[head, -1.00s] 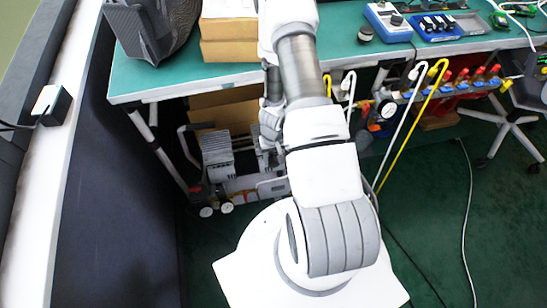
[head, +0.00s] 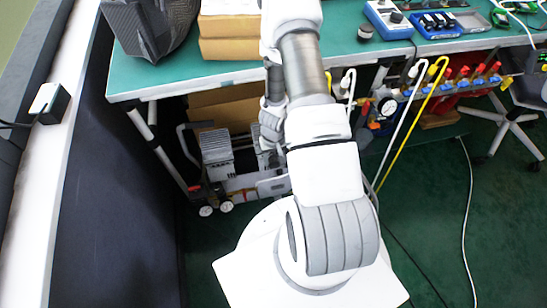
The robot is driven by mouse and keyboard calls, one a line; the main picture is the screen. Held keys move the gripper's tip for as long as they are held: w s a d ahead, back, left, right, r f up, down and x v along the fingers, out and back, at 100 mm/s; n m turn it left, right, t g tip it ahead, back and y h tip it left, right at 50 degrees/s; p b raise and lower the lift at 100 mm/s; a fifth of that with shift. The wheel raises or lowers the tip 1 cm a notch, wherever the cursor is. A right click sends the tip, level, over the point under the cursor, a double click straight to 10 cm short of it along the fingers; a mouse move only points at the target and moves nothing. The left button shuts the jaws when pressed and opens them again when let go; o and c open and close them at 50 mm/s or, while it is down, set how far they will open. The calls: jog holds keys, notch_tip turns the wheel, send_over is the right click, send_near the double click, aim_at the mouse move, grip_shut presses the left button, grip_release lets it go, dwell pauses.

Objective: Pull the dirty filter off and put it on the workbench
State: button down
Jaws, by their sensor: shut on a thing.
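The workbench (head: 165,73) has a green top and a white front edge, and it runs across the upper part of the head view. My arm rises from its white base in the lower middle and reaches up over the bench's front edge. Its upper part leaves the picture at the top. I cannot make out my gripper in this view. I cannot make out the dirty filter either. The valve positioner cannot be told in this view.
Cardboard boxes (head: 229,47) and a dark grey case (head: 150,25) stand on the bench. A blue device (head: 388,20) and a blue tray (head: 436,25) are further right. Under the bench are a compressor (head: 217,160), a gauge manifold (head: 388,107) and hoses. Green bench top between boxes and case is bare.

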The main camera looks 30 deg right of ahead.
jog(key=shift+s+a+b, duration=0.2)
jog(key=shift+s+b, duration=0.1)
jog(key=shift+s, duration=0.3)
dwell(0.5)
jog(key=s+b, duration=0.1)
jog(key=s, duration=0.1)
jog(key=s+a+b, duration=0.1)
jog(key=shift+s, duration=0.35)
jog(key=shift+s, duration=0.1)
dwell(0.6)
